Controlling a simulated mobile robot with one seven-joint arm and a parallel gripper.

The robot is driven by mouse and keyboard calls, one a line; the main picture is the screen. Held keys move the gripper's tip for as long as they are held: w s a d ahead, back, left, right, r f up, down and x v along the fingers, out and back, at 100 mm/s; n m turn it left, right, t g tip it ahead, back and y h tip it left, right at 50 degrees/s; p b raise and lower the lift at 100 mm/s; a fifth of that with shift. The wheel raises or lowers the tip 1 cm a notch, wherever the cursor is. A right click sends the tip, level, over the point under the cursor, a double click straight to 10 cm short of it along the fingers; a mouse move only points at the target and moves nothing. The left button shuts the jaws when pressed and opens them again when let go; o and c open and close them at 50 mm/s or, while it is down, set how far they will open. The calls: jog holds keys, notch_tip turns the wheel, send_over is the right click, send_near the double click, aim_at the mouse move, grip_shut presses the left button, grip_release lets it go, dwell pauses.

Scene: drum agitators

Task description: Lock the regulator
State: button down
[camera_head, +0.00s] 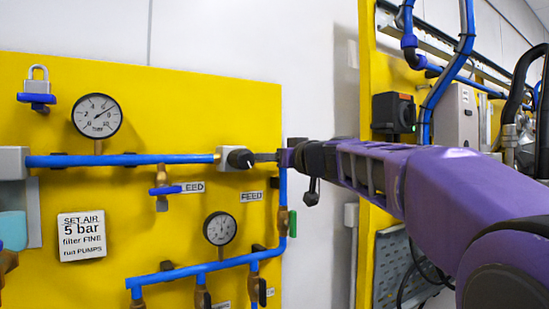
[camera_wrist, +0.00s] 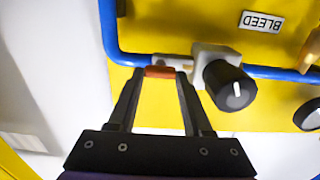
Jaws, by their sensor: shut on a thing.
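The regulator is a pale grey block (camera_head: 229,159) on the blue pipe, with a round black knob (camera_head: 241,159). In the wrist view, which is upside down, the knob (camera_wrist: 230,86) bears a white pointer line, and the grey block (camera_wrist: 208,55) shows behind it. My gripper (camera_head: 275,157) reaches in from the right beside the regulator. In the wrist view my gripper (camera_wrist: 163,73) has its fingertips on a small orange-red piece (camera_wrist: 160,71) beside the regulator block. Whether that piece joins the block is unclear. A grey padlock (camera_head: 37,80) hangs at the board's upper left.
The yellow board (camera_head: 180,100) carries an upper gauge (camera_head: 97,116), a lower gauge (camera_head: 220,228), a blue-handled valve (camera_head: 164,190) and a "SET AIR 5 bar" sign (camera_head: 82,236). Blue pipe (camera_head: 283,200) drops close to my fingers.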

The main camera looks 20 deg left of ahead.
jog(key=m, duration=0.9)
jog(key=m+b, duration=0.1)
jog(key=m, duration=0.7)
jog(key=shift+w+d+f+m, duration=0.15)
jog(key=shift+w+m, duration=0.05)
jog(key=shift+m, duration=0.2)
dwell(0.4)
jog(key=shift+c, duration=1.6)
grip_release()
jog(key=shift+s+d, duration=0.1)
